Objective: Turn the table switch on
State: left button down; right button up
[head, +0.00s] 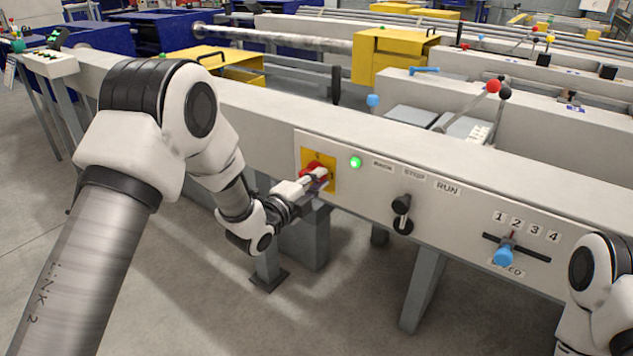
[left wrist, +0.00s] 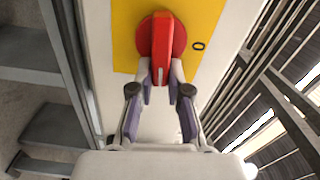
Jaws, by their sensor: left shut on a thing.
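The table switch is a red rotary handle (head: 313,168) on a yellow plate (head: 331,184) on the front of the table's beam. In the left wrist view the red handle (left wrist: 163,45) stands lengthwise in the picture on a round red base. A black "0" mark shows on the yellow plate (left wrist: 206,20) to its right. My left gripper (head: 312,179) is at the handle; in the left wrist view its fingers (left wrist: 160,78) are closed on the handle's near end. Any mark behind the handle is hidden. My right gripper is out of view.
A green lamp (head: 355,162) glows right of the plate. Further right are a black knob (head: 401,205) under the labels BACK, STOP and RUN, and a blue speed slider (head: 504,254) below numbers. Table legs (head: 424,290) stand below; the floor in front is clear.

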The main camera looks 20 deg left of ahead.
pick_arm(q)
jog(key=shift+f+m, duration=0.25)
jog(key=shift+m, duration=0.55)
jog(key=c, duration=1.1)
grip_release()
jog(key=shift+s, duration=0.1)
jog(key=v, duration=1.1)
jog(key=shift+s+a, duration=0.15)
jog(key=shift+s, duration=0.25)
